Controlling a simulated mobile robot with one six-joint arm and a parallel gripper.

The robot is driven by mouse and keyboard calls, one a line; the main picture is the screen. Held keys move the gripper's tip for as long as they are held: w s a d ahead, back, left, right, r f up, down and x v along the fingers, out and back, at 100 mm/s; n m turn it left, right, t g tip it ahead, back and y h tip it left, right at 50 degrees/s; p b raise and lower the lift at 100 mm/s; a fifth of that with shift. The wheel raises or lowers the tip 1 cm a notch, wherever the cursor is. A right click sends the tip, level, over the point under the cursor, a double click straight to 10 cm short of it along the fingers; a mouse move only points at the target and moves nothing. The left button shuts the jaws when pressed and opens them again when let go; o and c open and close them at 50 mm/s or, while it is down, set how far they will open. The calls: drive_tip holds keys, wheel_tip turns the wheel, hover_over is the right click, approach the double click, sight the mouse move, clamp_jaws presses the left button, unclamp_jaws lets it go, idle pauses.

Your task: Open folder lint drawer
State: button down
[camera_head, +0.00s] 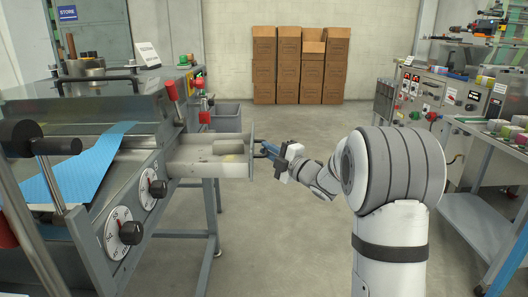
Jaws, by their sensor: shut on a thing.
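The lint drawer (208,150) is a pale metal tray that sticks out of the right side of the folder machine (110,130) at the left. Its open top shows a recess with some dark specks inside. Its front plate (250,158) faces right and carries a dark handle. My gripper (268,150) is at that front plate and is shut on the handle. My fingers cover part of the handle. My arm reaches in from the lower right.
A grey bin (226,117) stands behind the drawer. Stacked cartons (300,65) stand at the back wall. A control bench (470,130) is at the right. The middle floor is clear.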

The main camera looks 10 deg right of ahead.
drive_tip(key=shift+r, duration=0.15)
drive_tip(key=c, duration=1.7)
unclamp_jaws()
drive_tip(key=shift+w, duration=0.15)
drive_tip(key=shift+o, duration=1.1)
drive_tip(key=shift+a, duration=0.1)
drive_tip(key=v, duration=0.8)
drive_tip(key=shift+p, duration=0.3)
